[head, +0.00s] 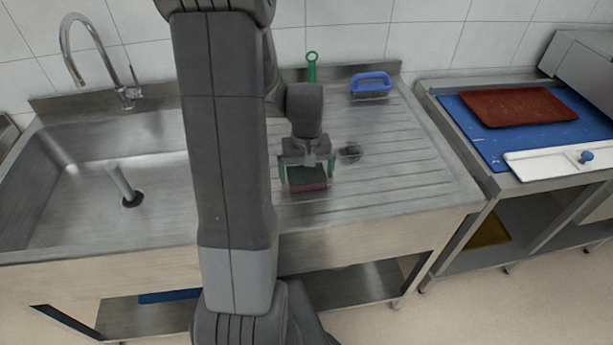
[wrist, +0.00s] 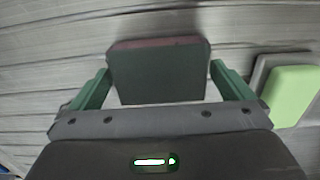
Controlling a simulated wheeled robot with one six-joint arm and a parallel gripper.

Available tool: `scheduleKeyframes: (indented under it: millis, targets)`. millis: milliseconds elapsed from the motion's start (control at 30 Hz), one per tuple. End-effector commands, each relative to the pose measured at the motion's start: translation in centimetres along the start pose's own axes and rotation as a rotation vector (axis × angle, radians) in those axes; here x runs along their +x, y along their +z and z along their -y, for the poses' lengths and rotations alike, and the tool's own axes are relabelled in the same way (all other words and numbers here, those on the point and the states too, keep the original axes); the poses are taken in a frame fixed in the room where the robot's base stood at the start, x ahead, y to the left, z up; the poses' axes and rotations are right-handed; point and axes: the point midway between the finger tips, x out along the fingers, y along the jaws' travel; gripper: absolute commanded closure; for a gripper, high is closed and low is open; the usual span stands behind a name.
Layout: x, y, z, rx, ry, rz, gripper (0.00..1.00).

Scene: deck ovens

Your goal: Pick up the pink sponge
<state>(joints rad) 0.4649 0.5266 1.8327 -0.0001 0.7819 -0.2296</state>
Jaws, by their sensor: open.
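The pink sponge (head: 308,186) lies on the ridged steel drainboard, with a dark scouring face on top and its reddish-pink side towards me. In the wrist view, its dark top (wrist: 158,75) fills the space between the fingers, and a pink strip shows along its far edge. My gripper (head: 306,170) is open above the sponge, with one green finger on each side of it. In the wrist view, the fingers (wrist: 160,68) stand close to the sponge's left and right edges. I cannot tell whether they touch it.
A light green block (wrist: 291,96) on a grey piece lies to the right in the wrist view. A dark scourer (head: 350,152), a blue brush (head: 371,85) and a green-handled tool (head: 311,66) are on the drainboard. The sink (head: 60,200) is left. Front right drainboard is clear.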

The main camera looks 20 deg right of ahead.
Motion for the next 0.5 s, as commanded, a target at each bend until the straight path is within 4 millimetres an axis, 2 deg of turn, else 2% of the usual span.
scheduleKeyframes:
  millis: [133, 300, 500]
  targets:
    - [-0.02, 0.0, -0.01, 0.0, 0.0, 0.0, 0.0]
    - [-0.03, 0.0, -0.01, 0.0, 0.0, 0.0, 0.33]
    - [-0.05, 0.0, -0.01, 0.0, 0.0, 0.0, 0.39]
